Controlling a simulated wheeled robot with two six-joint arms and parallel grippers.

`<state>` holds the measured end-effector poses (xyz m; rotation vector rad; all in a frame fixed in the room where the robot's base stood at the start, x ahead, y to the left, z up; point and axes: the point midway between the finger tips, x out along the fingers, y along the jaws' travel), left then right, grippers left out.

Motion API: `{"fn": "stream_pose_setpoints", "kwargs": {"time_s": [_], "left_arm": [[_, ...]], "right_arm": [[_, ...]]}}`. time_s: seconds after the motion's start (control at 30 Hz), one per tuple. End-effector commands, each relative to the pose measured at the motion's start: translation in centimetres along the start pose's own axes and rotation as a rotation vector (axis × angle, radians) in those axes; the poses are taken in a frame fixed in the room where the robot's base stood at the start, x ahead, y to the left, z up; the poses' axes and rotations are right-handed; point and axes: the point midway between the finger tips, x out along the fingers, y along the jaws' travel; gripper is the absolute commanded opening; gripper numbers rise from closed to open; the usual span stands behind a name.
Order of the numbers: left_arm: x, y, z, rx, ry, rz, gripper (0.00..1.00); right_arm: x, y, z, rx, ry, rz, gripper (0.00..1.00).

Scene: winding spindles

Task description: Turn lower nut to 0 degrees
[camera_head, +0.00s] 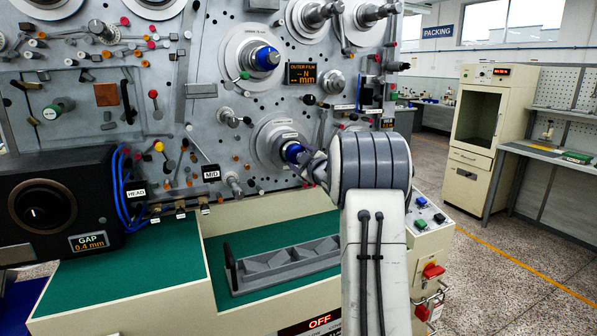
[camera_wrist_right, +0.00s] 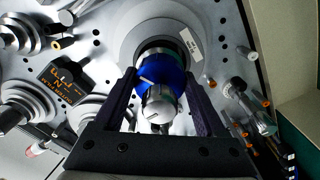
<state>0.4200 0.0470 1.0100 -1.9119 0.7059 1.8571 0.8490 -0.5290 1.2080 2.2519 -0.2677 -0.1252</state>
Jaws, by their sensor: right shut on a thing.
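The lower nut (camera_head: 292,152) is a blue ring on the lower spindle of the grey machine panel. It also shows in the right wrist view (camera_wrist_right: 160,72), with a light mark on its face and the silver spindle end (camera_wrist_right: 159,106) in front of it. My right gripper (camera_head: 309,160) reaches the nut from the right, mostly hidden behind my own wrist. In the right wrist view its dark fingers (camera_wrist_right: 160,80) are shut on the nut, one on each side. My left gripper is not in view.
An upper blue nut (camera_head: 267,58) sits on the spindle above, beside the OUTER FILM display (camera_head: 301,74). Rollers and pegs crowd the panel around. A grey tray (camera_head: 285,266) lies on the green ledge below, and the GAP box (camera_head: 50,205) stands at the left.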

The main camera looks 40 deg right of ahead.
Motion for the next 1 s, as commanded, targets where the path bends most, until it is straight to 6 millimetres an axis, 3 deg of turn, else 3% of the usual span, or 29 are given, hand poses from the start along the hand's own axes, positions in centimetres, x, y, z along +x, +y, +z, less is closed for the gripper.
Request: {"fn": "stream_pose_setpoints", "kwargs": {"time_s": [0.03,0.4,1.0], "left_arm": [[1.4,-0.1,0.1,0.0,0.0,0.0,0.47],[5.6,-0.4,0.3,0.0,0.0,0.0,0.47],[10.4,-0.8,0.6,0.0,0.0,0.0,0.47]], "right_arm": [[0.0,-0.5,0.4,-0.046,0.001,0.001,0.17],[0.0,-0.3,0.3,-0.397,0.001,0.001,0.17],[0.0,-0.2,0.1,-0.934,0.001,-0.001,0.17]]}}
